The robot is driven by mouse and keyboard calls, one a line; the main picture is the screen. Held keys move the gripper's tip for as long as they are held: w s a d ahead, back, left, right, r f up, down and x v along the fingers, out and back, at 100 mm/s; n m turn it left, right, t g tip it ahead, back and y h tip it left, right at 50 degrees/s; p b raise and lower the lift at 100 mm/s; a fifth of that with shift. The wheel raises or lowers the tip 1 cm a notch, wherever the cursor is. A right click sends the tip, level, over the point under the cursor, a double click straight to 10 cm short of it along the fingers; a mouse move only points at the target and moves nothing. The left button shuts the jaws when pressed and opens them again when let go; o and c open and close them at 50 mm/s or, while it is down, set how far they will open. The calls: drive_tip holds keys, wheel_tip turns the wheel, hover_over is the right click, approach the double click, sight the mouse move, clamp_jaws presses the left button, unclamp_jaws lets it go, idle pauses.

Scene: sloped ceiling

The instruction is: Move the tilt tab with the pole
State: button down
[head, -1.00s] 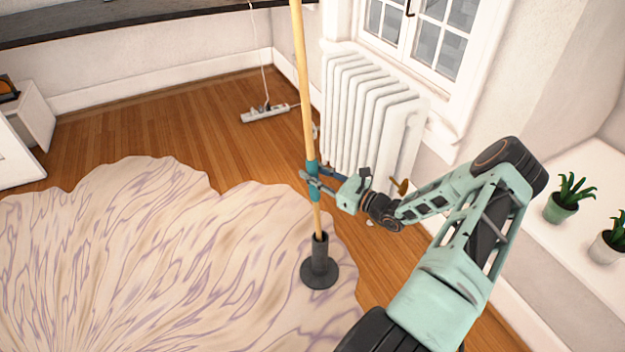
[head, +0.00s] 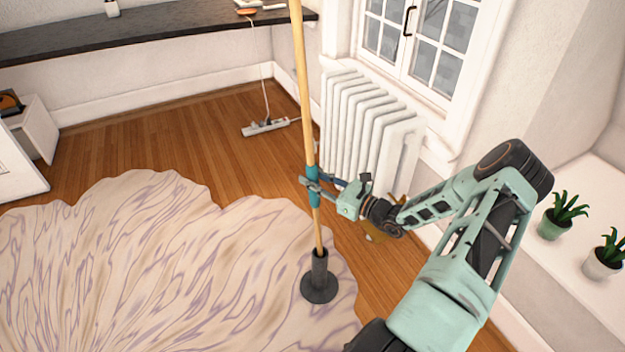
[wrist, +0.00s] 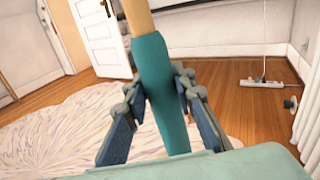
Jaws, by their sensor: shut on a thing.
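A long wooden pole (head: 303,90) with a teal grip band stands nearly upright, leaning slightly, its lower end in a dark round stand (head: 319,285) at the rug's edge. My gripper (head: 314,186) is shut around the teal band. The teal band (wrist: 160,90) fills the middle of the wrist view, between my gripper's fingers (wrist: 155,125). The pole's top runs out of the head view. I cannot make out a tilt tab in either view; a window (head: 425,40) with a dark handle (head: 409,20) is at the upper right.
A white radiator (head: 365,130) stands under the window, close behind my gripper. A power strip (head: 265,127) lies on the floor. Potted plants (head: 562,215) stand on a white ledge at the right. The patterned rug (head: 150,260) on the left is clear.

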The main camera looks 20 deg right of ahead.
sight(312, 143)
wheel_tip(312, 143, up, 12)
drive_tip(key=p, duration=0.8)
drive_tip(key=shift+r+p, duration=0.1)
drive_tip(key=shift+p, duration=0.3)
drive_tip(key=shift+r, duration=0.15)
idle(0.5)
